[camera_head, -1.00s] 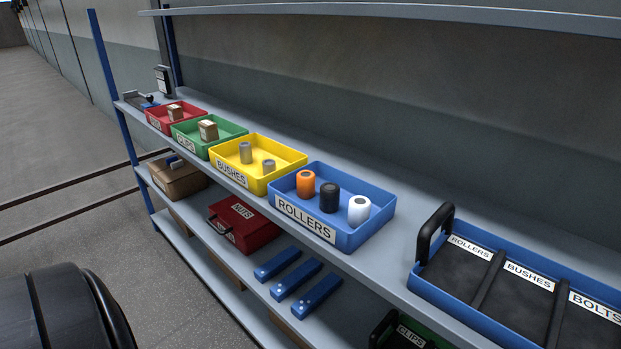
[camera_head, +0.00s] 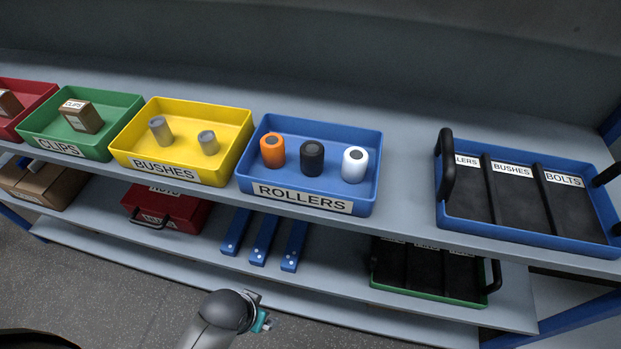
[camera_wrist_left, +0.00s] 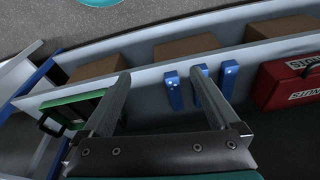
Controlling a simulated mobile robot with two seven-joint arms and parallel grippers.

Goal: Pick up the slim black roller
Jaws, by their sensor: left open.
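The black roller (camera_head: 312,159) stands upright in the blue ROLLERS bin (camera_head: 365,195) on the upper shelf. An orange roller (camera_head: 272,151) stands to its left and a white roller (camera_head: 354,165) to its right, each apart from it. In the left wrist view my left gripper (camera_wrist_left: 160,76) is open with nothing between its fingers. That view shows the lower shelf and no rollers. In the head view part of my arm shows at the bottom, below the shelves, but its fingers cannot be made out. My right gripper is not in view.
A yellow BUSHES bin (camera_head: 240,153) and green CLIPS bin (camera_head: 30,122) stand left of the rollers. A divided blue tray (camera_head: 530,236) with black handles is at right. Bare shelf lies between. Below are a red case (camera_head: 170,212), blue bars (camera_head: 264,238) and a green-edged tray (camera_head: 425,295).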

